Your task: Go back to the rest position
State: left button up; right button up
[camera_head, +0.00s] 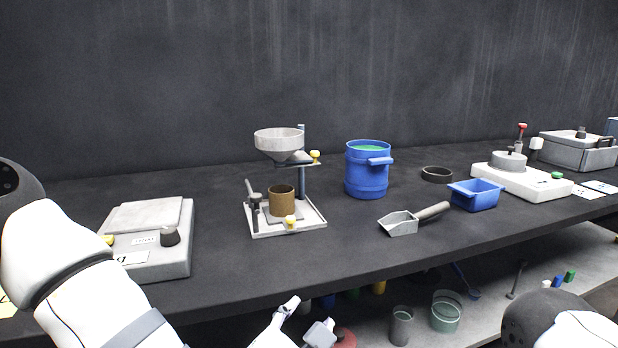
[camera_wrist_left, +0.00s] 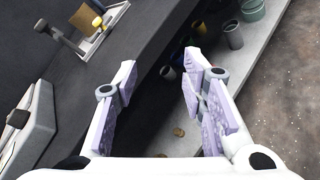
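My left gripper (camera_head: 304,320) shows at the bottom middle of the head view, in front of the dark table's front edge. In the left wrist view (camera_wrist_left: 160,75) its two fingers stand well apart with nothing held between them. Past the fingers I see the table edge, the lower shelf and the floor. My left arm comes in along the left side of the head view. Part of my right arm shows at the bottom right of the head view. My right gripper is outside both views.
The dark table (camera_head: 330,258) bears a scale (camera_head: 150,255), a funnel stand (camera_head: 279,143) with a brown cup (camera_head: 282,201), a blue barrel (camera_head: 366,178), a scoop (camera_head: 402,223), a blue tray (camera_head: 476,196) and a white device (camera_head: 520,182). Cups (camera_head: 446,313) stand on the shelf below.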

pick_arm(q)
jog(key=s+a+f+m+g, duration=0.35)
jog(key=s+f+m, duration=0.3)
jog(key=f, duration=0.25)
jog(key=s+a+f+m+g, duration=0.2)
jog(key=s+f+m+g, duration=0.2)
jog(key=s+f+m, duration=0.45)
jog(key=s+a+f+m+g+y, duration=0.1)
jog(key=s+a+f+m+g, duration=0.2)
jog(key=s+a, duration=0.2)
jog(key=s+a+f+m+g+y, duration=0.1)
jog(key=s+a, duration=0.4)
jog(key=s, duration=0.5)
jog(key=s+a+f+m+g+y+p, duration=0.1)
jog(key=s+a+f+m+g, duration=0.3)
jog(key=s+a+m+g, duration=0.1)
jog(key=shift+s+a+f+m+y, duration=0.35)
jog(key=shift+s+a+m, duration=0.25)
jog(key=shift+s, duration=0.65)
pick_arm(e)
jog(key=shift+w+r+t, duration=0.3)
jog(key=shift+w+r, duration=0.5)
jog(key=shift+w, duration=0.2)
